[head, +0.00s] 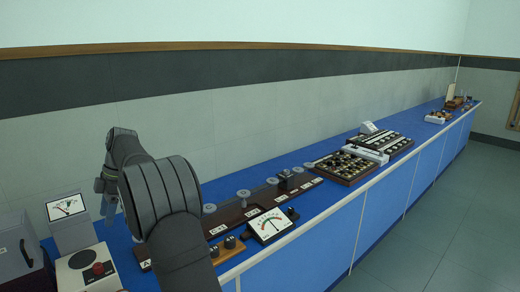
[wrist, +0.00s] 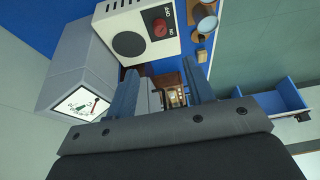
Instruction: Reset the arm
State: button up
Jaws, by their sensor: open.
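My arm is raised and folded over the near left end of the blue bench (head: 300,205) in the head view. My gripper (head: 109,212) hangs down there, small and partly behind my own arm links. In the wrist view my gripper (wrist: 165,82) shows two blue-grey fingers set apart, with nothing held between them. Beyond the fingers are a white box with a red ON/OFF knob (wrist: 140,30) and a grey meter box (wrist: 75,75). Both stand on the bench, apart from the fingers.
The white box (head: 88,270) and a meter (head: 66,207) stand at the near left. A dark rail with round knobs (head: 235,214), a dial meter (head: 271,226) and key panels (head: 347,165) line the bench. Open floor (head: 440,245) lies to the right.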

aim_at(97, 266)
jog(key=x, duration=1.6)
jog(key=shift+a+f, duration=0.15)
jog(key=v, duration=1.8)
jog(key=x, duration=1.8)
jog(key=shift+s, duration=0.1)
jog(key=m+t+y, duration=0.1)
jog(key=m, duration=0.3)
jog(key=shift+s, duration=0.1)
jog(key=m+t, duration=0.2)
jog(key=m, duration=0.2)
jog(key=shift+s+m, duration=0.1)
jog(key=shift+m, duration=0.2)
jog(key=m, duration=0.2)
jog(key=m+t, duration=0.1)
jog(key=m, duration=0.1)
jog(key=shift+s+t, duration=0.1)
jog(key=shift+t, duration=0.2)
jog(key=shift+m+t, duration=0.6)
jog(key=shift+m, duration=1.4)
